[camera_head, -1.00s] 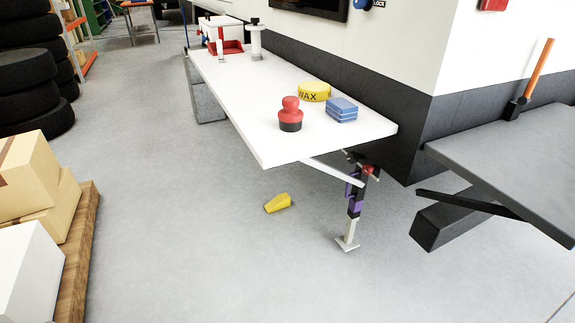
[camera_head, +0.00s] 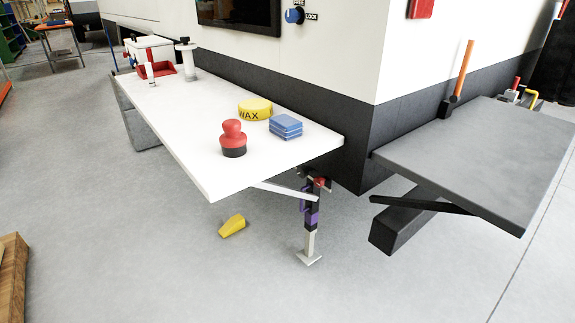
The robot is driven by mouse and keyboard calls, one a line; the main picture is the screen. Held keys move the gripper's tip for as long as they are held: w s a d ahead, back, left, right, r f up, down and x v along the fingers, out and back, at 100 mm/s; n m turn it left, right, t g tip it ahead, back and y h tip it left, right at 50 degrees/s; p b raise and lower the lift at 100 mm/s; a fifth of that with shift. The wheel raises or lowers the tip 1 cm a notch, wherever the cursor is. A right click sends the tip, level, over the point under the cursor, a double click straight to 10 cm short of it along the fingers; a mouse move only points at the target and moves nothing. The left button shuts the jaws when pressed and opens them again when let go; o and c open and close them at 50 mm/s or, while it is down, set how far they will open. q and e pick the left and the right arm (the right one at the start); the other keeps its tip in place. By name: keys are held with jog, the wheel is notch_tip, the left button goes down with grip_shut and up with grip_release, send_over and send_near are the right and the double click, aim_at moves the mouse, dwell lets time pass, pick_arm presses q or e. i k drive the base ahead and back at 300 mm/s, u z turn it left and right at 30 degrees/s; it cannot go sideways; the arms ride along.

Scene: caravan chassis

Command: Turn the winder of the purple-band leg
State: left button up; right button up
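The purple-band leg (camera_head: 311,216) stands upright on the floor below the near right corner of the white shelf. It is dark with purple bands, a pale lower tube and a flat foot. A small dark and red part (camera_head: 319,182) sits at its top, partly under the shelf edge; I cannot tell whether it is the winder. Neither of my grippers is in view.
A yellow wedge (camera_head: 232,226) lies on the floor. A grey shelf (camera_head: 480,150) with a dark beam juts out at right.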

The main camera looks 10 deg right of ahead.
aim_at(303, 171)
jog(key=z, duration=0.35)
jog(key=i, duration=0.65)
jog(key=z, duration=0.6)
